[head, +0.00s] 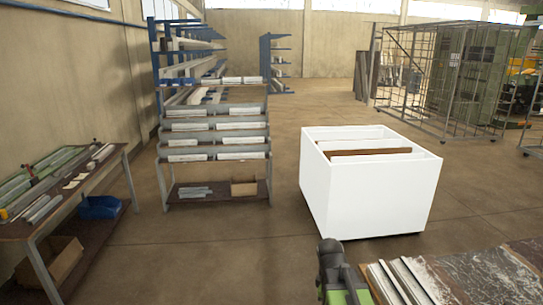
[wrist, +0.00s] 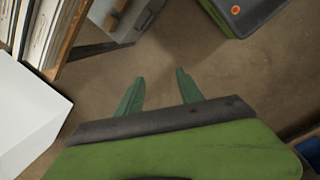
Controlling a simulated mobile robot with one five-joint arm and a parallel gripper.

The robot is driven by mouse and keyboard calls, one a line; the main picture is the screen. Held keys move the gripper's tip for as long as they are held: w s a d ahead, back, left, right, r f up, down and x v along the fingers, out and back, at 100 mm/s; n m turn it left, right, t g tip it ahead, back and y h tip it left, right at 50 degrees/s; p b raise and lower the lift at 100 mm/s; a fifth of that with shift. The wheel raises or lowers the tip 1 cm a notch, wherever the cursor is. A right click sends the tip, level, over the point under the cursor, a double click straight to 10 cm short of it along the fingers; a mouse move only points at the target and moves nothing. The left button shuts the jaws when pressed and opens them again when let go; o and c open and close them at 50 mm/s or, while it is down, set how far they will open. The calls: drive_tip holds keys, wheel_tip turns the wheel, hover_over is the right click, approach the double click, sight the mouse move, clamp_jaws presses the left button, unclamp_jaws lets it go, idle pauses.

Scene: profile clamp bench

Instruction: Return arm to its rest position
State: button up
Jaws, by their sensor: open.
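My gripper (wrist: 158,93) shows in the wrist view with its two green fingers apart and nothing between them. The fingers are over bare brown floor. In the head view, a dark and green part of my arm (head: 338,275) shows at the bottom edge, beside a bench with metal profiles (head: 400,283). The fingers cannot be made out in the head view.
A white bin (head: 368,195) with brown boards stands in the middle of the floor. A profile rack (head: 215,140) stands behind it to the left, and a workbench (head: 118,160) is at far left. Wire cages (head: 440,80) stand at the back right. Open floor lies between them.

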drive_tip(key=s+a+f+m+y, duration=0.1)
drive_tip(key=s+a+m, duration=0.3)
drive_tip(key=m, duration=0.7)
drive_tip(key=shift+a+g+y, duration=0.3)
drive_tip(key=shift+a, duration=0.75)
drive_tip(key=shift+c, duration=0.8)
